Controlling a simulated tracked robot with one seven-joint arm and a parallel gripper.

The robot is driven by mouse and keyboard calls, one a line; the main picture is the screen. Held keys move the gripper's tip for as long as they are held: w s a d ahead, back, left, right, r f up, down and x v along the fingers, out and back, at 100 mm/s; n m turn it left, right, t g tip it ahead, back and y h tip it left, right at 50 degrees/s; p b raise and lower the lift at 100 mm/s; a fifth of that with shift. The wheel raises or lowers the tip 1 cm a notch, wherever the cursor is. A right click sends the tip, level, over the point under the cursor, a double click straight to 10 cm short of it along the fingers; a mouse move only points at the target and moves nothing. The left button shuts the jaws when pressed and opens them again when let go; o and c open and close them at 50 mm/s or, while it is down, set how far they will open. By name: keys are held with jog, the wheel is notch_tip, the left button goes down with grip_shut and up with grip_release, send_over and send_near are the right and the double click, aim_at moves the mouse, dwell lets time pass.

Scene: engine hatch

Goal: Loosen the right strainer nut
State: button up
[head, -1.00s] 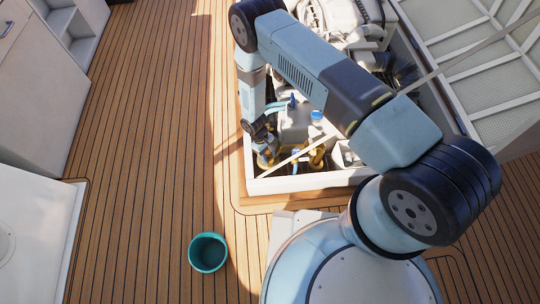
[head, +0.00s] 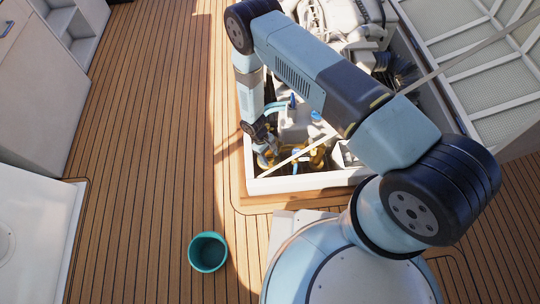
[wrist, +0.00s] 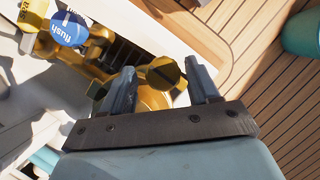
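A brass strainer nut (wrist: 163,72) with a dark bar across its round top shows in the wrist view, between the fingertips of my gripper (wrist: 160,78). The two fingers stand apart, one on each side of the nut. I cannot tell whether either finger touches it, or whether it is the right one. More brass fittings (wrist: 90,55) lie just left of it, partly hidden behind my left finger. In the head view my gripper (head: 260,138) is down inside the left front corner of the hatch, small and hard to make out.
The white hatch rim (head: 300,183) borders the engine bay. A teal bucket (head: 208,252) stands on the open teak deck (head: 150,150).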

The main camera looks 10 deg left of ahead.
jog(key=shift+a, duration=0.1)
jog(key=shift+w+a+r, duration=0.1)
jog(key=shift+a+r, duration=0.1)
jog(key=shift+r, duration=0.25)
jog(key=v, duration=1.2)
jog(key=shift+w+r, duration=0.15)
jog(key=shift+r, duration=0.15)
